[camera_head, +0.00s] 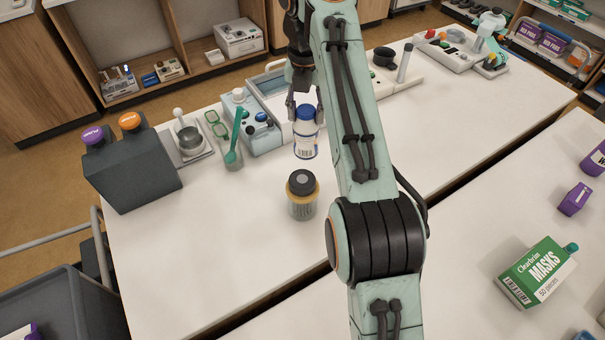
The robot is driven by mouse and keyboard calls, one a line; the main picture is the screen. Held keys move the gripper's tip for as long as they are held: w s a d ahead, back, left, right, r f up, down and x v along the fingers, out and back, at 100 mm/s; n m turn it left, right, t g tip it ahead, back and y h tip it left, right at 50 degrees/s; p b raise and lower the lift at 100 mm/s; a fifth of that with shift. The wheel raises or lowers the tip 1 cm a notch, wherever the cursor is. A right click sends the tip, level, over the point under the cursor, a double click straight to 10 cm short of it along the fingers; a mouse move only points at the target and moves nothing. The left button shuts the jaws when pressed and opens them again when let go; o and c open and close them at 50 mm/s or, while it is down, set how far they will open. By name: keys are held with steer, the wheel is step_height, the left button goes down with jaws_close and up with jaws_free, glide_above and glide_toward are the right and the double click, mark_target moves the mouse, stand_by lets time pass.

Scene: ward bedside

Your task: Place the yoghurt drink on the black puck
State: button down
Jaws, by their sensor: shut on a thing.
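The yoghurt drink, a small white bottle with a blue cap and printed label (306,145), is upright between the fingers of my gripper (305,108). The gripper points down and is shut on the bottle near its cap. The bottle is just behind a jar in the picture; I cannot tell how far its base is above the table. A round black piece that looks like the black puck (384,55) is at the back, right of my arm, apart from the bottle. My arm passes between them in the picture.
The amber-collared jar with a dark lid (302,196) stands in front of the bottle. A dark grey box (133,168) stands farther left.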

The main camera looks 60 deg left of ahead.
mark_target(303, 146)
steer(key=shift+s+a+f, duration=0.15)
steer(key=shift+s+f, duration=0.15)
steer(key=shift+f, duration=3.65)
steer(key=c, duration=0.7)
jaws_free()
steer(key=shift+f, duration=0.1)
steer(key=r, duration=1)
steer(key=shift+s+d+r, duration=0.3)
steer(key=shift+d+r, duration=0.05)
steer(key=shift+d, duration=0.05)
steer(key=shift+s+d+r, duration=0.15)
steer(key=shift+d+r, duration=0.05)
steer(key=shift+r, duration=0.55)
